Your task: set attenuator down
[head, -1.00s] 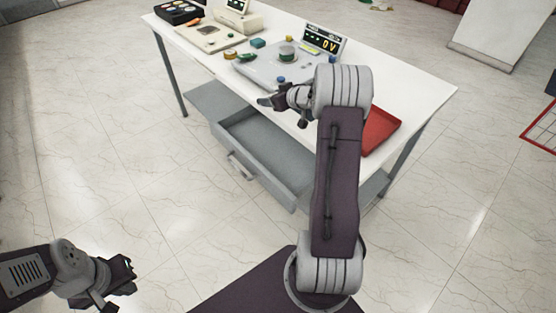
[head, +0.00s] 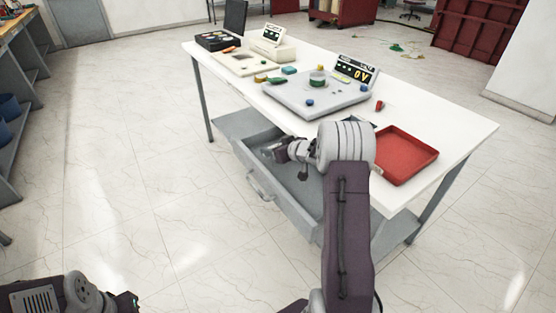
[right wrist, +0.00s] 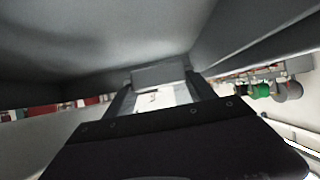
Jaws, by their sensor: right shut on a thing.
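My right gripper (head: 275,153) is over the open grey drawer (head: 283,195) below the tabletop, near the drawer's inner end. In the right wrist view its two dark fingers (right wrist: 160,96) are shut on the attenuator (right wrist: 158,75), a small block with a grey top and a pale face. Dark grey walls or panels surround it there. In the head view the attenuator is too small or hidden to make out, and I cannot tell whether it touches the drawer floor. My left gripper (head: 128,304) is partly cut off at the bottom left, away from the table.
The white table (head: 455,130) carries a grey test unit (head: 290,95) with a voltage display (head: 355,72), a red tray (head: 405,155), and a small red piece (head: 379,106). The tabletop edge lies just above my right gripper. Free floor is left of the drawer.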

